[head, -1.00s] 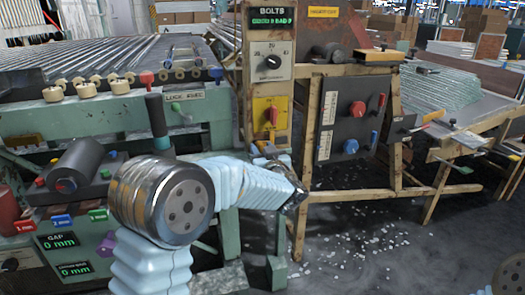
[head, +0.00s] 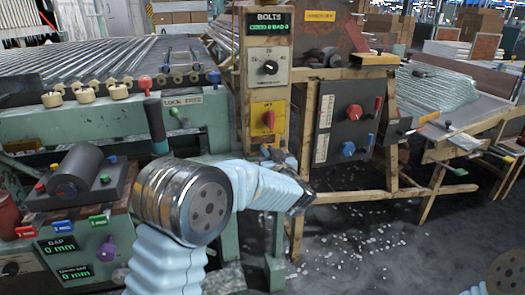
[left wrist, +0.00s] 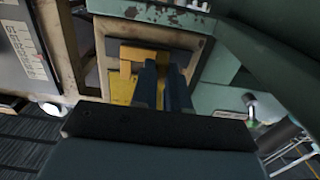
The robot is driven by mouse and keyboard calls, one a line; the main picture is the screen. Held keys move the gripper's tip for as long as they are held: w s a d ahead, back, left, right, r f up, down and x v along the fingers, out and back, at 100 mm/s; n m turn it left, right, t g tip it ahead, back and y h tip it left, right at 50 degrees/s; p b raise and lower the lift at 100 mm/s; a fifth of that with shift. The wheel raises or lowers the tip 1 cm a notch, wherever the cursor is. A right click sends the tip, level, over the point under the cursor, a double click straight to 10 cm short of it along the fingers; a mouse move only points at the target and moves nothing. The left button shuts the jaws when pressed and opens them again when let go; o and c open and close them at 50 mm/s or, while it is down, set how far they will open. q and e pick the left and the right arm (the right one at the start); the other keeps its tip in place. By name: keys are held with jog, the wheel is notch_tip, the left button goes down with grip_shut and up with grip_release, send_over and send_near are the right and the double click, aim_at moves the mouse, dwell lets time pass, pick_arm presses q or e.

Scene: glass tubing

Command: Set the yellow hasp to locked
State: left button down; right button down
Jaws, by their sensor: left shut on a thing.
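The yellow hasp (left wrist: 144,55) shows in the left wrist view as a yellow bar over a yellow plate (left wrist: 120,88) on a worn cream post. My left gripper (left wrist: 164,68) reaches to it, with its two dark fingers close together and shut on the hasp's bar. The fingers cover part of the bar and plate. In the head view my left gripper (head: 272,154) is at the post, below a yellow panel with a red switch (head: 268,118). The hasp is not clear there, with my arm and gripper in front. My right gripper is out of view.
A dark panel (head: 348,112) with red and blue knobs stands right of the post. A green machine frame (head: 120,120) with rollers is on the left. A glass stack (head: 440,90) lies at far right. Glass bits litter the floor.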

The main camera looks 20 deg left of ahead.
pick_arm(q)
jog(key=shift+d, duration=0.2)
jog(key=c, duration=1.1)
grip_release()
jog(key=shift+w, duration=0.15)
jog(key=v, duration=1.3)
jog(key=shift+s+d+b, duration=0.25)
jog(key=shift+s+b, duration=0.1)
jog(key=shift+b, duration=0.05)
